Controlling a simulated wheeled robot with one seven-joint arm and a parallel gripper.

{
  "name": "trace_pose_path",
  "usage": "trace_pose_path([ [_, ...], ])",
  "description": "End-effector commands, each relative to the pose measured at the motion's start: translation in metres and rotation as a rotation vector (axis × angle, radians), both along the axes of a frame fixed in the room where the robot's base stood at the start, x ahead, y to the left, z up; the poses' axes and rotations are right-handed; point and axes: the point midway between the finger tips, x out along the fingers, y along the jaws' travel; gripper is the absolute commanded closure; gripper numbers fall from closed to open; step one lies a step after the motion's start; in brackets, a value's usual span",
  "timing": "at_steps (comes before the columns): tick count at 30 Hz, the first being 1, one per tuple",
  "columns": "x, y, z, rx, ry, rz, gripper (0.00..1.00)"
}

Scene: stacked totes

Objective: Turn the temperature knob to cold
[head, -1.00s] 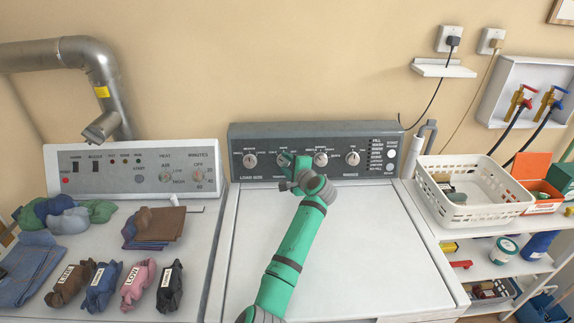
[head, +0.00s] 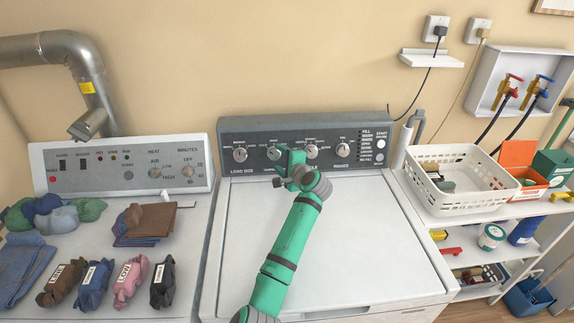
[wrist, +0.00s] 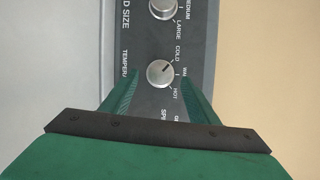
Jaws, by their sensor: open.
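The temperature knob (wrist: 160,73) is a small round silver dial on the dark grey washer panel, with COLD, a partly hidden WARM and HOT beside it. Its dark pointer line seems to aim between COLD and WARM. In the head view the knob (head: 274,153) shows just left of my green gripper (head: 281,162). In the wrist view my gripper (wrist: 159,78) is open, with one green finger on each side of the knob. Gaps show between fingers and knob; I cannot tell the remaining depth to the panel.
The load size knob (head: 240,154) is left of the temperature knob; another knob (head: 312,151) is close on the right. The white washer lid (head: 350,220) below is clear. A dryer panel (head: 110,165) stands left, a white basket (head: 465,195) right.

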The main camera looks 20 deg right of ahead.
Motion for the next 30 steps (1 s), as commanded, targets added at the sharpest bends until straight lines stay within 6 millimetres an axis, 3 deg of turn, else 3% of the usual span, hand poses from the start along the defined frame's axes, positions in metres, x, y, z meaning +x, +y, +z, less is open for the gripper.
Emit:
trace_pose_path([
  [6, -0.039, -0.003, 0.010, -0.003, 0.000, 0.000, 0.45],
  [13, -0.070, -0.006, 0.018, -0.002, 0.000, 0.000, 0.45],
  [18, -0.080, -0.006, 0.021, 0.000, 0.001, 0.001, 0.45],
  [30, -0.081, -0.006, 0.021, 0.000, 0.001, 0.001, 0.45],
])
